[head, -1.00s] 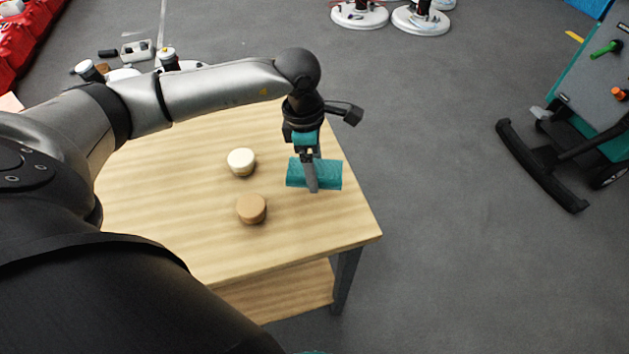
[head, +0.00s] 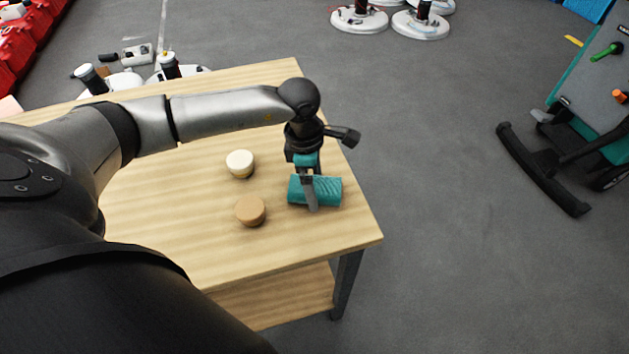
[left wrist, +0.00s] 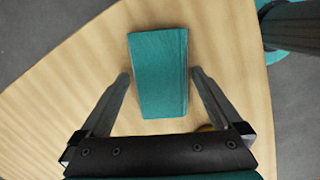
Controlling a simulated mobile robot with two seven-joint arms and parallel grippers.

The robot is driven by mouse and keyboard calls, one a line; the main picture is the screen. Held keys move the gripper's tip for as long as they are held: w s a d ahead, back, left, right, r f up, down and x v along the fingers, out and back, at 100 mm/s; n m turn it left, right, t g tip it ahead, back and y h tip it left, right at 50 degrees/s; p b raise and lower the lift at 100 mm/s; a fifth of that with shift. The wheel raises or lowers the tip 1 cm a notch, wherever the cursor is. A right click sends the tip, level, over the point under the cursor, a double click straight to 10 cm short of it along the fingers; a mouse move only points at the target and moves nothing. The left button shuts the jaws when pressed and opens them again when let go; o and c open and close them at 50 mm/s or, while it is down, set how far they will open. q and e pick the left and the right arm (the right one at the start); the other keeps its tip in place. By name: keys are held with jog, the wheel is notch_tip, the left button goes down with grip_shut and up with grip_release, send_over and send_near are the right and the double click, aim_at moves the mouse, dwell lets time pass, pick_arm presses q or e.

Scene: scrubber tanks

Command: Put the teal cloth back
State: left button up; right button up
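The teal cloth (head: 330,190) looks like a folded or rolled bundle at the right side of the wooden table (head: 170,225), near its edge. My left gripper (head: 312,204) points down over it, and one finger hides part of it. In the left wrist view the cloth (left wrist: 158,75) lies between the two fingers of my left gripper (left wrist: 161,76), with a narrow gap on each side. The gripper is open and low around the cloth. My right gripper is not in view.
A white round piece (head: 240,162) and a tan round piece (head: 250,211) stand on the table left of the cloth. A wheeled cart (head: 600,110) stands at the right. White round bases (head: 421,24) stand on the floor behind. The floor right of the table is clear.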

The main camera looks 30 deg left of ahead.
pick_arm(q)
jog(key=shift+r, duration=0.15)
jog(key=r, duration=0.2)
jog(key=r+p, duration=0.1)
jog(key=r, duration=0.3)
jog(key=shift+s+a+r+p, duration=0.1)
jog(key=shift+a+p, duration=0.25)
jog(key=r, duration=0.4)
jog(key=r+p, duration=0.1)
jog(key=shift+s+a+r, duration=0.2)
jog(key=shift+a+r, duration=0.1)
jog(key=shift+r, duration=0.1)
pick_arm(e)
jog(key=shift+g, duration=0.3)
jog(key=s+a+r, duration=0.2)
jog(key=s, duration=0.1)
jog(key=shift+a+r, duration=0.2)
